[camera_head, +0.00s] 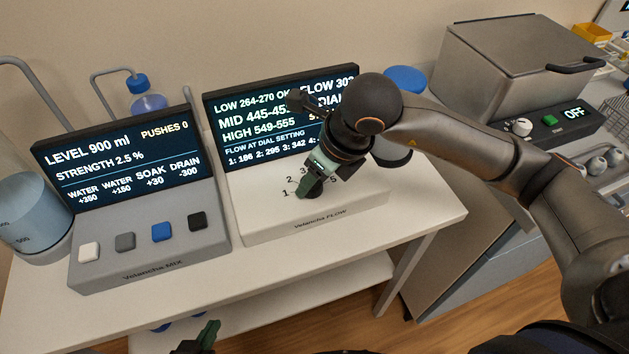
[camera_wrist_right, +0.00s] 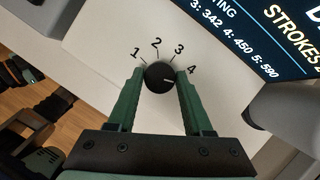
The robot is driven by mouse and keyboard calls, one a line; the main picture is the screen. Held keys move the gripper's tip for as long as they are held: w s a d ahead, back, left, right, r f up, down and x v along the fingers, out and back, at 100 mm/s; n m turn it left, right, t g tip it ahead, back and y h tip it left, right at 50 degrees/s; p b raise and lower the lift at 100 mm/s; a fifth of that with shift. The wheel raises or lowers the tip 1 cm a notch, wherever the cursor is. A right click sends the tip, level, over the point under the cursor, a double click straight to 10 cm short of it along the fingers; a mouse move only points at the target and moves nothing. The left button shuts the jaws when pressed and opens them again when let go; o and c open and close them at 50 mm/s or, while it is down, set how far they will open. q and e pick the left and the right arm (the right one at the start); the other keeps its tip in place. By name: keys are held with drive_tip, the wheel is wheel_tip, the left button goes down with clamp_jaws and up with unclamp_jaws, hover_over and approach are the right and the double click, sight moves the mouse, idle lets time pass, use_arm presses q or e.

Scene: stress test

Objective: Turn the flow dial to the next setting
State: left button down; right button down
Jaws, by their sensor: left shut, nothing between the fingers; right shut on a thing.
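The black flow dial (camera_wrist_right: 159,68) sits on the white Velancha FLOW box (camera_head: 270,222). In the right wrist view the green fingers of my right gripper (camera_wrist_right: 159,84) are shut on it from both sides. My left gripper (camera_head: 208,335) is shut and empty at the bottom edge.
The Velancha MIX box (camera_head: 150,262) with several push buttons and its own screen (camera_head: 118,160) stands to the left. A water container (camera_head: 35,215) is at the far left. A grey lidded machine (camera_head: 520,60) stands at the right. The white table's front strip is clear.

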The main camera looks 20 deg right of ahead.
drive_tip(key=shift+m+h+b, duration=0.5)
drive_tip(key=shift+m+b, duration=0.05)
drive_tip(key=shift+m, duration=0.65)
drive_tip(key=shift+c, duration=1.5)
unclamp_jaws()
drive_tip(key=p+v, duration=0.1)
drive_tip(key=v, duration=1.1)
drive_tip(key=shift+s, duration=0.3)
drive_tip(key=shift+s+r, duration=0.1)
